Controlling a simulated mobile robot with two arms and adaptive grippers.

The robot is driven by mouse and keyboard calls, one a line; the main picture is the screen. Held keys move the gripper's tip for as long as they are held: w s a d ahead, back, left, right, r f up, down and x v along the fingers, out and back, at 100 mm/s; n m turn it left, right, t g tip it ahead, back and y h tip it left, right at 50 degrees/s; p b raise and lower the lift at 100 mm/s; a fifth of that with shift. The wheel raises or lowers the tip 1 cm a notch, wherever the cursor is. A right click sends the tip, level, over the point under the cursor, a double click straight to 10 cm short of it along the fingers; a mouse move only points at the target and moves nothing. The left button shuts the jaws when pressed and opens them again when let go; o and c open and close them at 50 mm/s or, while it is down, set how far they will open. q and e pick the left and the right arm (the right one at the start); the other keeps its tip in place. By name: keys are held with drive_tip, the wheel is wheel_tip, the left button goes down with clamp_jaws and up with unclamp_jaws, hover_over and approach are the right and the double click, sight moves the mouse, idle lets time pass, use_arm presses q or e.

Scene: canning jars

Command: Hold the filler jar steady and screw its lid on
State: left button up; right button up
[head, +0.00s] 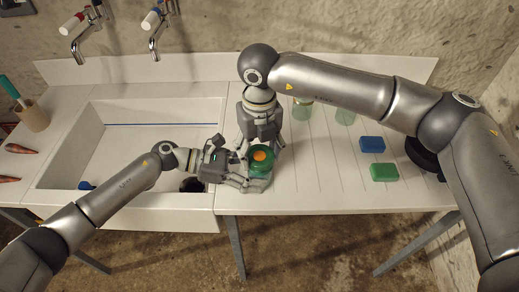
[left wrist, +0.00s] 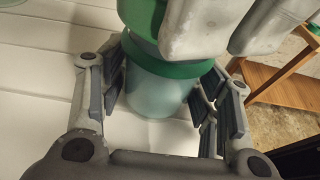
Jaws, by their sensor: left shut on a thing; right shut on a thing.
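The filler jar (left wrist: 155,95) is pale and see-through and stands upright on the white counter. Its green lid (head: 262,157) has an orange centre and sits over the jar's mouth. The lid also shows in the left wrist view (left wrist: 165,66); I cannot tell how tight it is. My left gripper (head: 240,181) is shut around the jar's body from the left, with its pads on both sides in the left wrist view (left wrist: 160,105). My right gripper (head: 262,148) comes from behind and above and is shut on the lid, hiding part of it.
A white sink (head: 130,160) lies left, under two taps. Two glass jars (head: 302,108) (head: 345,115) stand behind my right arm. A blue sponge (head: 372,144) and a green sponge (head: 385,172) lie right. The grooved counter between the jar and the sponges is clear.

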use_arm(q)
drive_tip(key=shift+f, duration=0.1)
use_arm(e)
drive_tip(key=m, duration=0.4)
drive_tip(key=shift+r+m, duration=0.1)
drive_tip(key=shift+m, duration=0.2)
use_arm(q)
drive_tip(key=shift+a, duration=0.1)
use_arm(e)
drive_tip(key=m, duration=0.4)
drive_tip(key=shift+m, duration=0.3)
use_arm(q)
drive_tip(key=shift+f, duration=0.1)
use_arm(e)
drive_tip(key=shift+m, duration=0.5)
drive_tip(key=m, duration=0.3)
drive_tip(key=shift+m, duration=0.3)
